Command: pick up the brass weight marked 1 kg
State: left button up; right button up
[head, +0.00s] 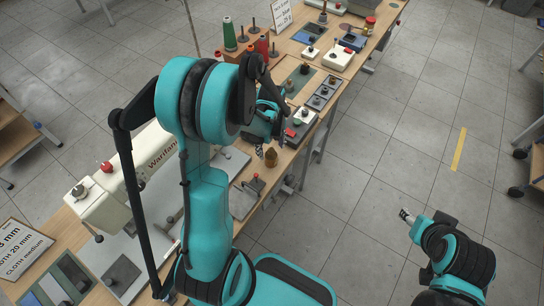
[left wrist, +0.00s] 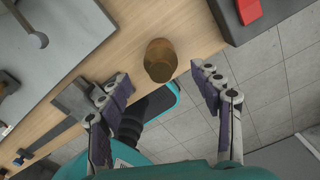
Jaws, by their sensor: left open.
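A brass weight (head: 270,157) stands near the bench's front edge in the head view. It also shows in the left wrist view (left wrist: 160,60), close to the wooden edge; no marking on it can be read. My left gripper (left wrist: 158,86) is open and empty, its two purple-padded fingers apart to either side and a little nearer the camera than the weight. In the head view my left gripper (head: 262,143) is partly hidden by its own arm, beside the weight. My right gripper (head: 407,215) is over the floor at the right, away from the bench; its jaws are too small to judge.
The wooden bench (left wrist: 120,45) drops off to the tiled floor just past the weight. A dark box with a red block (left wrist: 248,10) is at the upper right in the wrist view. A sewing machine (head: 130,185) and a grey plate with a knob (head: 243,200) are on the bench.

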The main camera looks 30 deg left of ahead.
aim_at(271, 157)
pick_arm(q)
notch_tip(271, 157, down, 5)
jog(key=shift+w+a+b, duration=0.15)
jog(key=shift+b, duration=0.75)
jog(key=shift+r, duration=0.1)
jog(key=shift+c, duration=0.6)
grip_shut()
